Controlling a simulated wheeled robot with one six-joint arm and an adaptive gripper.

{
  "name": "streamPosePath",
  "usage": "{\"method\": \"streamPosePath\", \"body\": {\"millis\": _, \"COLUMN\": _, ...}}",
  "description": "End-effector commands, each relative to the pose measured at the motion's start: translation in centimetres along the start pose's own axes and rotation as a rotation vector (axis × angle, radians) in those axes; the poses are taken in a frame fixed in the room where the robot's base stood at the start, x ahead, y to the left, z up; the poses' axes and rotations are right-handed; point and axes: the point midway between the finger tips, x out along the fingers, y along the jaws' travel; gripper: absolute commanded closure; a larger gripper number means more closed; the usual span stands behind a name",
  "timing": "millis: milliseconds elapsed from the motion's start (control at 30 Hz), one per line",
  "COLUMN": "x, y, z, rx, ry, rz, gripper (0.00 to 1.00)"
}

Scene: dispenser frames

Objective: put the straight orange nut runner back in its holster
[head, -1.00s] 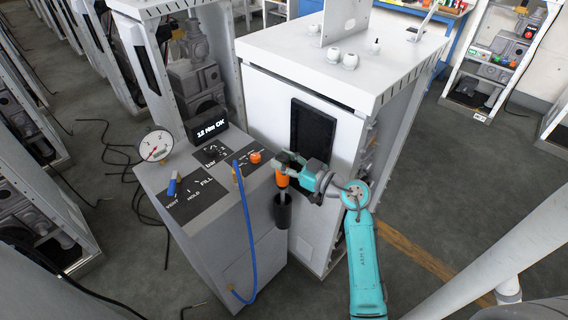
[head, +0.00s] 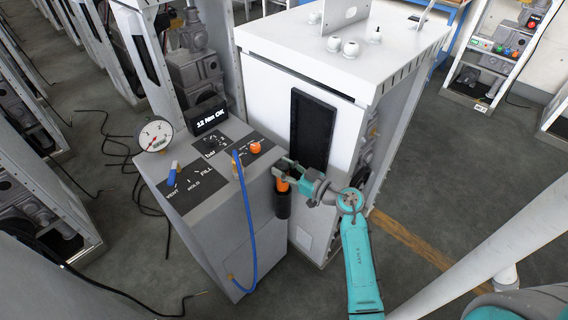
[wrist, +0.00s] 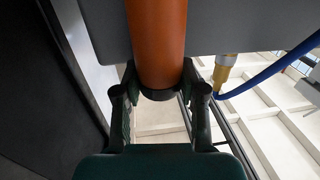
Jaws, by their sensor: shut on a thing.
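The straight orange nut runner (head: 283,185) is upright in my gripper (head: 286,171), at the right side of the grey test cabinet. The black holster (head: 283,207) is directly below it on the cabinet's side. The nut runner's lower part is hidden, and it appears to be inside the holster, with the orange body showing just above the rim. In the wrist view the orange body (wrist: 157,40) with a dark end ring stands between the two fingers of my gripper (wrist: 160,88), which is shut on it.
The grey cabinet (head: 232,235) carries a gauge (head: 154,135), a display (head: 208,115) reading "12 Nm OK", an orange knob (head: 254,147) and a blue lever. A blue hose (head: 248,220) hangs in front, left of the holster. A white cabinet (head: 270,95) with a black panel stands close behind.

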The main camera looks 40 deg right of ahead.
Motion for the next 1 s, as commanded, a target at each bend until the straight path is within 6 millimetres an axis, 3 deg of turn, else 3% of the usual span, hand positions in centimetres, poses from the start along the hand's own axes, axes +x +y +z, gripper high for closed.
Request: {"method": "streamPosePath", "body": {"millis": 1000, "x": 0.02, "y": 0.01, "z": 1.01, "rx": 0.0, "ry": 0.002, "rz": 0.0, "gripper": 1.0}}
